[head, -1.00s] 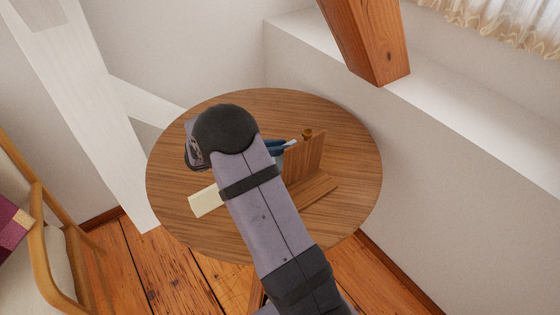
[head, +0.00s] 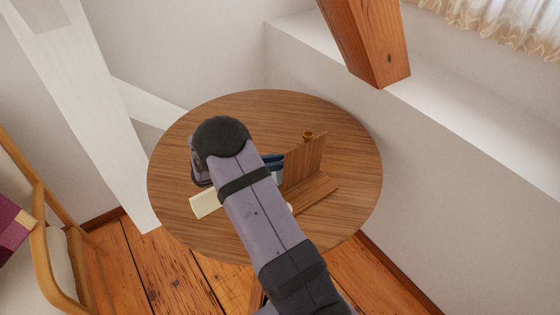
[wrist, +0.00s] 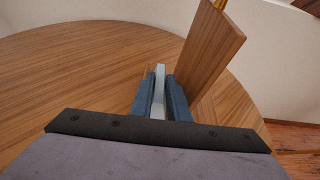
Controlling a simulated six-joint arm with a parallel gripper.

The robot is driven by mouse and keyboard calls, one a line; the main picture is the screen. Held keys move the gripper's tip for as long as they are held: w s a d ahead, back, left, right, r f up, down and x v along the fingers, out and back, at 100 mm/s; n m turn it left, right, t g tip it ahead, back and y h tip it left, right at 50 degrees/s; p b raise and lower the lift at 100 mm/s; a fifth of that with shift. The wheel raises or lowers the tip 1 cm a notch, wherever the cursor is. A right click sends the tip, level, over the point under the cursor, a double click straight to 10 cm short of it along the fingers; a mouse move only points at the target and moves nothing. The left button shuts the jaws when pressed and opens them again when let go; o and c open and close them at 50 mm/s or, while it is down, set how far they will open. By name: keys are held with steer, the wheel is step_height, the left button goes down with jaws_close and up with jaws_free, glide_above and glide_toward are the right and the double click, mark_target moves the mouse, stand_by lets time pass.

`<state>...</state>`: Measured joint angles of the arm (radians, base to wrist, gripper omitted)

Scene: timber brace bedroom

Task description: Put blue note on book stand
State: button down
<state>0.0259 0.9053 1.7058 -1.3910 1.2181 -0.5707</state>
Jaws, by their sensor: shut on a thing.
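The blue note, a thin pale blue-grey piece, (wrist: 159,90) is upright between the dark blue fingers of my gripper (wrist: 160,100) in the wrist view. My gripper is shut on it. In the head view, the note (head: 277,176) shows only partly beside my arm, just left of the stand, with the fingers (head: 273,161) above it. The wooden book stand (head: 305,162) has an upright panel and a flat base on the round table. Its panel (wrist: 210,50) rises close to the right of my fingers in the wrist view. Whether the note touches the stand is unclear.
The round wooden table (head: 340,120) has clear room at the back and right. A cream block (head: 204,203) lies left of my arm. A wooden chair (head: 45,235) is at the left.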

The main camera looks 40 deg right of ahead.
steer(key=shift+f, duration=0.1)
steer(key=c, duration=1.7)
jaws_free()
steer(key=b+v, duration=0.2)
steer(key=v, duration=1)
steer(key=shift+s+a+f+m+y, duration=0.7)
steer(key=shift+s+a+m+y, duration=1.55)
steer(key=shift+s+m, duration=1.1)
steer(key=shift+s+a+f+m+y, duration=0.65)
steer(key=shift+s+a+m+y, duration=1.8)
steer(key=shift+s, duration=1.55)
steer(key=shift+s+a+f+m+y, duration=0.7)
steer(key=shift+s+a+m+y, duration=1.3)
steer(key=shift+s+m, duration=1.45)
